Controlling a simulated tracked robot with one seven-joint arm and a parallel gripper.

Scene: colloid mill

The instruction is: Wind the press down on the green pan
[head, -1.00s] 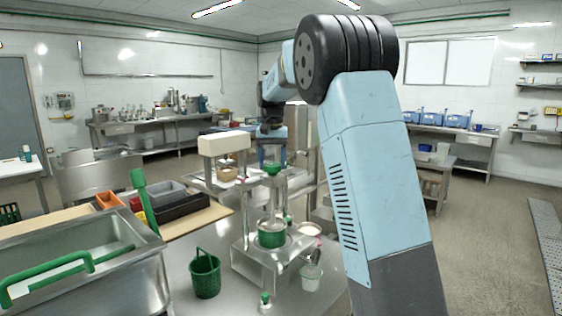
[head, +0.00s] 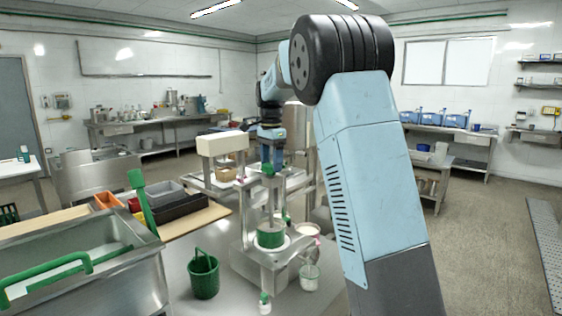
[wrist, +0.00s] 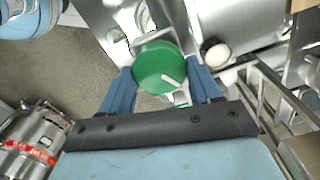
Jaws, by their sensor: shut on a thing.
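The press (head: 245,253) is a metal frame with a crossbar on posts, standing on the steel table. The green pan (head: 270,236) sits on its base under the crossbar. The round green knob (wrist: 158,66) with a white mark is on top of the press; it also shows in the head view (head: 268,169), partly covered. My gripper (wrist: 160,86) points down at the knob, with one blue finger on each side, and is shut on it. The gap between the press plate and the pan is too small to judge.
A white bucket (head: 310,277) stands close on the right. A steel sink (head: 120,275) is at the left. A beige-topped machine (head: 222,143) stands behind the press.

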